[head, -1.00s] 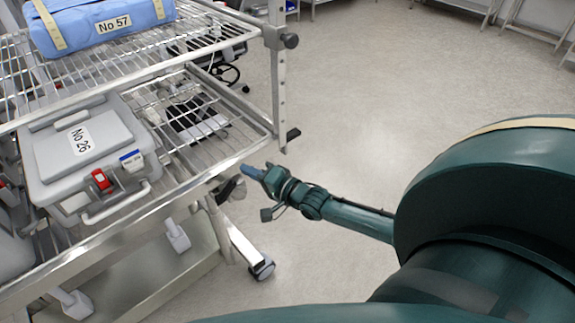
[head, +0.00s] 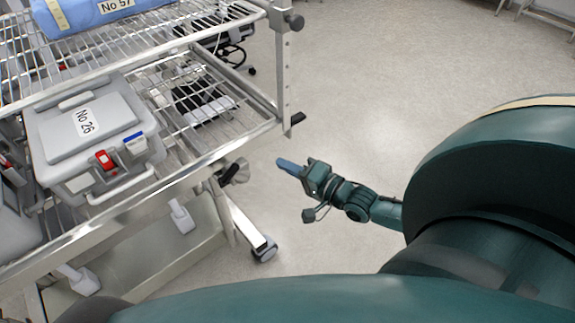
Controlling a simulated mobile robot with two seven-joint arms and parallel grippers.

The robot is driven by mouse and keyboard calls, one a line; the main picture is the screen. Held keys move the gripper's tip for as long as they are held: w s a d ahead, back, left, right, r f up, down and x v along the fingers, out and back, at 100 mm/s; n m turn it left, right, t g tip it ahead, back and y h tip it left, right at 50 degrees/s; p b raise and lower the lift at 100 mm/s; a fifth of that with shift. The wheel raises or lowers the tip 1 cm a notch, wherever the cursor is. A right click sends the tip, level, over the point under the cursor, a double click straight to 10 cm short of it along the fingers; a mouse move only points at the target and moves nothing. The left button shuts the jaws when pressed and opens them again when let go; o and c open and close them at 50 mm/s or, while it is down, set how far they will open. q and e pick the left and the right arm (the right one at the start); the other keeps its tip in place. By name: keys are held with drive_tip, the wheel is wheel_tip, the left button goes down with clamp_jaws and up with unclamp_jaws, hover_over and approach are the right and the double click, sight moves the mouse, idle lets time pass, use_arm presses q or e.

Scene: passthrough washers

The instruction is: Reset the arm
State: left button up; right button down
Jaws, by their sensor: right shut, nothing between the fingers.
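My right gripper (head: 288,165) is in the middle of the head view, with its blue fingertips together and nothing held. It is in the air over the floor, to the right of the metal rack cart and apart from it. The right arm (head: 372,207) runs from the gripper to the right, behind my large dark green body part. My left gripper does not show.
The wire rack cart (head: 262,131) stands at the left. A grey case labelled No 26 (head: 85,128) sits on its lower shelf. A blue bundle labelled No 57 (head: 88,14) lies on the upper shelf. The floor (head: 375,95) to the right is clear.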

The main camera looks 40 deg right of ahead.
idle(0.3)
drive_tip(key=s+a+f+n+g+h, duration=0.1)
drive_tip(key=s+a+f+n+g, duration=0.2)
drive_tip(key=s+a+f+n, duration=0.2)
drive_tip(key=s+a+f+n+g+h, duration=0.1)
drive_tip(key=s+a+f+n+g, duration=0.2)
drive_tip(key=s+a+n, duration=0.6)
wheel_tip(320, 180, down, 2)
drive_tip(key=shift+a+f, duration=0.1)
drive_tip(key=shift+a, duration=0.1)
